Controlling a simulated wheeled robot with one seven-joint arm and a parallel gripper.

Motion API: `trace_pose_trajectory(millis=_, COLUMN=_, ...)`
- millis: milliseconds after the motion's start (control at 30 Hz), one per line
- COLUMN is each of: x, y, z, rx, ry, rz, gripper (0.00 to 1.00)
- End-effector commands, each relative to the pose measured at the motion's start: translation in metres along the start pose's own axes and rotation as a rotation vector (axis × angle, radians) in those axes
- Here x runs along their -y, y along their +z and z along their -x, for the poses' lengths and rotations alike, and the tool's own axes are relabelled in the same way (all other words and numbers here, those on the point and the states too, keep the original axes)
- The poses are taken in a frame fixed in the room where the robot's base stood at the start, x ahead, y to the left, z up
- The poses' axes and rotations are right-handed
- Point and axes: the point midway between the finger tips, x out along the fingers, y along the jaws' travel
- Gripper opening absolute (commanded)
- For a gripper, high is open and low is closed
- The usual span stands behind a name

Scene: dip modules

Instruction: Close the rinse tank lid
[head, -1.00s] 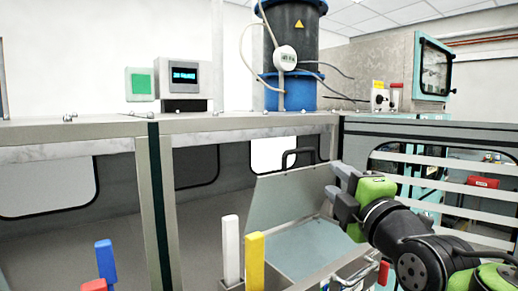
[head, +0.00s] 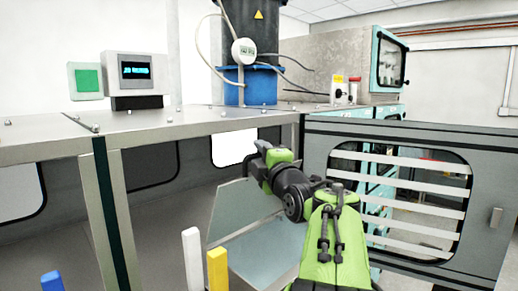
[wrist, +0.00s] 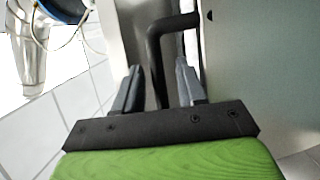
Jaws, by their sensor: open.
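The rinse tank lid (head: 237,212) is a pale grey panel standing raised and tilted over the open tank (head: 262,250) in the head view. In the wrist view the lid is likely the pale panel (wrist: 262,70) at the right. Its bent black handle (wrist: 154,60) passes between my two open fingers. My gripper (head: 259,160) is at the lid's upper edge in the head view and hides the handle there. In the wrist view my gripper (wrist: 157,80) straddles the handle, with gaps showing, so it is not clamped.
A white bar (head: 193,260) and a yellow bar (head: 218,270) stand upright just left of the tank, and a blue one (head: 52,281) farther left. The bench frame's top rail (head: 190,123) runs behind the lid. A slatted window panel (head: 400,200) stands at the right.

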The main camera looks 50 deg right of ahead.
Motion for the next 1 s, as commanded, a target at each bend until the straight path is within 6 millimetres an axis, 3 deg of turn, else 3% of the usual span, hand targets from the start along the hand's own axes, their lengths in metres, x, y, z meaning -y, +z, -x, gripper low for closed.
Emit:
trace_pose_trajectory(millis=267, x=0.0009, y=-0.0002, z=-0.0035, rx=0.0, ry=0.0, rz=0.0, gripper=0.4)
trace_pose_trajectory(millis=533, x=0.001, y=-0.0001, z=-0.0033, rx=0.0, ry=-0.001, rz=0.0, gripper=0.0)
trace_pose_trajectory(millis=1000, x=0.0052, y=-0.0008, z=-0.0047, rx=0.0, ry=0.015, rz=-0.006, gripper=0.0)
